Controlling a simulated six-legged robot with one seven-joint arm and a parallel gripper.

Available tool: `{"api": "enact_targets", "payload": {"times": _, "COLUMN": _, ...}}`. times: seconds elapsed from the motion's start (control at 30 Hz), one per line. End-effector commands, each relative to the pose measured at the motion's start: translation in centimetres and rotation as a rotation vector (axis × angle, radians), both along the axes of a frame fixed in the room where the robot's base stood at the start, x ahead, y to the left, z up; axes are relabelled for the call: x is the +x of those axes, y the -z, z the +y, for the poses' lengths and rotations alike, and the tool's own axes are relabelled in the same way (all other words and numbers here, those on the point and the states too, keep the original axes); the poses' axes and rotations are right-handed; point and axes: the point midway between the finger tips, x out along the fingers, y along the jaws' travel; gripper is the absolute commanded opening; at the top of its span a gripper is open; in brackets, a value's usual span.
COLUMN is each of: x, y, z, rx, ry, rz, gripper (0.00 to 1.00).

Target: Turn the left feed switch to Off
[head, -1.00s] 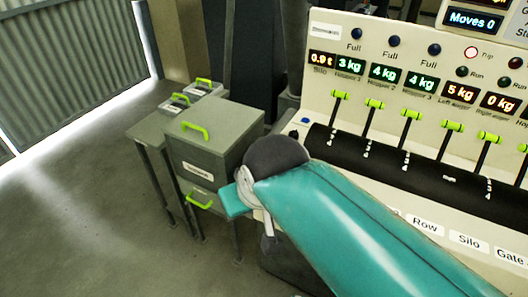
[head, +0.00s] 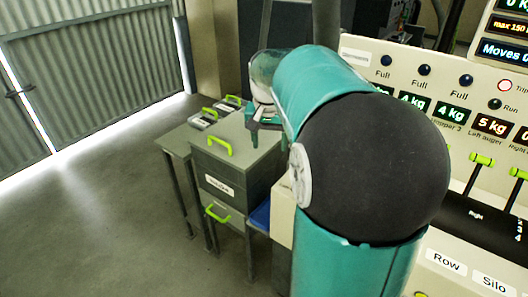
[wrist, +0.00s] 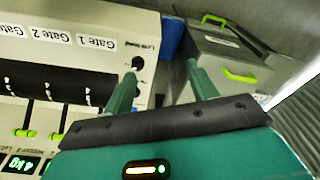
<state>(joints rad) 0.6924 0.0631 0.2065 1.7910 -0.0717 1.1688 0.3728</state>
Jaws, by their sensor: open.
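I cannot pick out a left feed switch for certain. The cream control panel (head: 375,55) stands at the right of the head view, with a row of green-handled levers. One lever (head: 481,160) stands below the red "5 kg" display (head: 491,125) labelled Left auger. My arm hides the panel's left part. In the wrist view, a small black round control (wrist: 138,63) sits at the panel's end, its small label hard to read. My gripper (wrist: 162,70) is open and empty, its left finger close to that control in the picture; contact cannot be told.
A grey cabinet (head: 265,165) with green handles stands beside the panel, below my gripper in the head view; it also shows in the wrist view (wrist: 225,55). The floor (head: 110,220) at left is clear.

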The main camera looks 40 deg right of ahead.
Motion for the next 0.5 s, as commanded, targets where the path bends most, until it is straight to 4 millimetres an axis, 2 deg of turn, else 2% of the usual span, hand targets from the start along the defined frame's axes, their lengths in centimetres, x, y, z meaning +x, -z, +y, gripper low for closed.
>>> {"api": "enact_targets", "payload": {"times": 0.03, "x": 0.2, "y": 1.0, "z": -3.1, "rx": 0.025, "ry": 0.071, "rz": 0.019, "gripper": 0.57}}
{"api": "enact_targets", "payload": {"times": 0.1, "x": 0.3, "y": 2.0, "z": -6.4, "rx": 0.054, "ry": 0.154, "rz": 0.036, "gripper": 0.57}}
{"api": "enact_targets", "payload": {"times": 0.23, "x": -0.2, "y": 3.7, "z": -11.0, "rx": 0.094, "ry": 0.268, "rz": 0.056, "gripper": 0.57}}
{"api": "enact_targets", "payload": {"times": 0.33, "x": -0.5, "y": 4.3, "z": -12.9, "rx": 0.111, "ry": 0.313, "rz": 0.062, "gripper": 0.57}}
{"api": "enact_targets", "payload": {"times": 0.5, "x": -0.7, "y": 5.5, "z": -13.5, "rx": 0.118, "ry": 0.330, "rz": 0.066, "gripper": 0.57}}
